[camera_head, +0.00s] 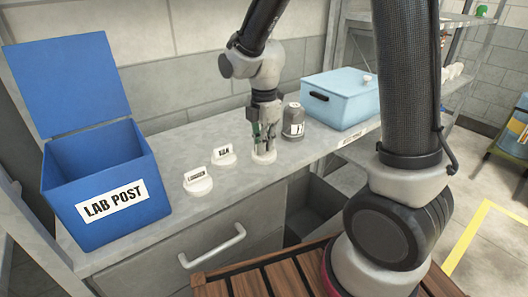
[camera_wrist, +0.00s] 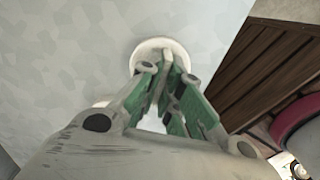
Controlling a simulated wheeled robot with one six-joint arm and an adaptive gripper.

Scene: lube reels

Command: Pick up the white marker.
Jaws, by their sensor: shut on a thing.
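A white marker with a round base (camera_head: 264,157) sits on the grey counter, seemingly touching it. My gripper (camera_head: 263,143) points straight down over it and is shut on its upright part, which the fingers mostly hide. In the wrist view, the round base of the white marker (camera_wrist: 148,46) shows around my gripper's green-padded fingertips (camera_wrist: 166,66). Two similar white markers with small labelled tabs stand to the left, the nearer one (camera_head: 198,186) and the farther one (camera_head: 224,158); their lettering is too small to read surely.
A dark grey canister (camera_head: 293,126) stands close to the right of my gripper. A light blue box (camera_head: 340,101) with a lid is behind it. An open blue bin (camera_head: 112,203) labelled LAB POST stands at the left. The counter (camera_head: 185,148) is otherwise clear.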

